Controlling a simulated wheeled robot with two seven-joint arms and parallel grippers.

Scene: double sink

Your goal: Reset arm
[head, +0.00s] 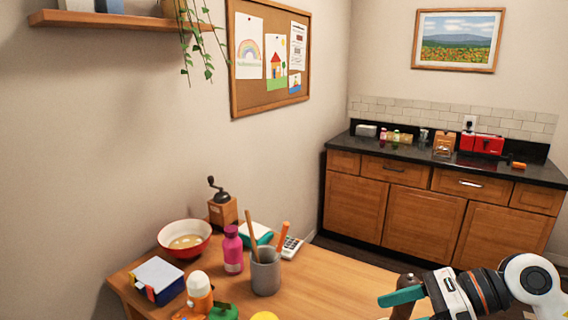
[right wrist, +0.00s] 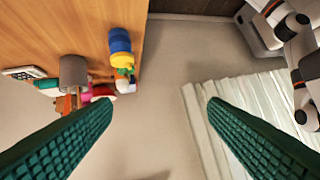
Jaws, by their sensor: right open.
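My right gripper (head: 386,308) enters the head view at the lower right, above the right part of the wooden table. One teal finger shows clearly there, and the other is mostly cut off by the bottom edge. In the right wrist view, both green fingers of the right gripper (right wrist: 159,105) stand wide apart with nothing between them. Below that gap is pale floor, off the table edge. My left gripper is in neither view.
The wooden table (head: 325,282) holds a red bowl (head: 185,240), a pink bottle (head: 233,250), a grey cup (head: 265,272) with utensils, a mill (head: 222,205) and a boxed notepad (head: 159,280). Its middle right is clear. A wooden counter (head: 420,220) stands at the back.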

